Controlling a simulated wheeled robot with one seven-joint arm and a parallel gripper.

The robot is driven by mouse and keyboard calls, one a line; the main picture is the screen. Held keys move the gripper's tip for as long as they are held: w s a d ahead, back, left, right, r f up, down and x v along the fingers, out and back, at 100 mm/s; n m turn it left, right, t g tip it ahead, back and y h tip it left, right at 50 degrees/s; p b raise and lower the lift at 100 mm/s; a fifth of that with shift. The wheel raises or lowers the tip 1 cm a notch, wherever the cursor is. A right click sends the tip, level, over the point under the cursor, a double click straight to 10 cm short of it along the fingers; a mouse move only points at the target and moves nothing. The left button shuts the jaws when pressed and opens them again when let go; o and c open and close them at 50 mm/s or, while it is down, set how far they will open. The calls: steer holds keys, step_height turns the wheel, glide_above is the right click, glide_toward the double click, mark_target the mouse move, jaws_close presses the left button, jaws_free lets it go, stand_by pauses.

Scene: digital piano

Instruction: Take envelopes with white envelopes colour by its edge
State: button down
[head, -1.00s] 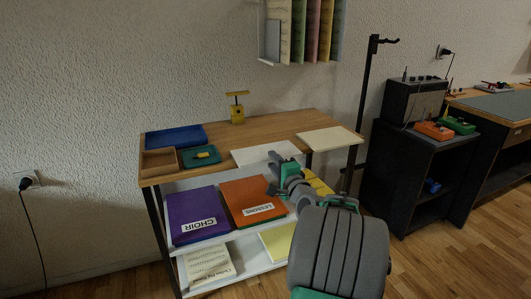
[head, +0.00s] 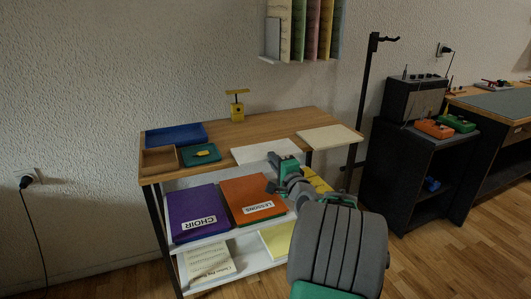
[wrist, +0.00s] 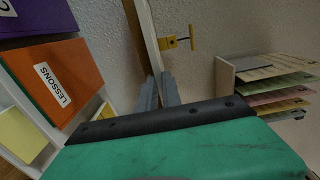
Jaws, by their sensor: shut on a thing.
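The white envelopes (head: 262,151) lie flat as a thin pale stack on the wooden tabletop, at its front edge near the middle. In the wrist view they show edge-on as a pale strip (wrist: 151,38) running down to my fingers. My gripper (wrist: 160,88) is at their front edge, with one finger on each side, shut on them. In the head view my gripper (head: 286,166) hides the envelopes' near right corner. The envelopes still look level with the tabletop.
A cream stack (head: 330,137) lies to the right on the tabletop. Purple (head: 197,213) and orange (head: 252,199) folders lie below.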

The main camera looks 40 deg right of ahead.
steer(key=shift+r, duration=0.1)
stand_by(0.3)
step_height(320, 180, up, 3)
steer(key=p, duration=0.2)
steer(key=shift+p, duration=0.3)
steer(key=v, duration=0.8)
steer(key=shift+b, duration=0.45)
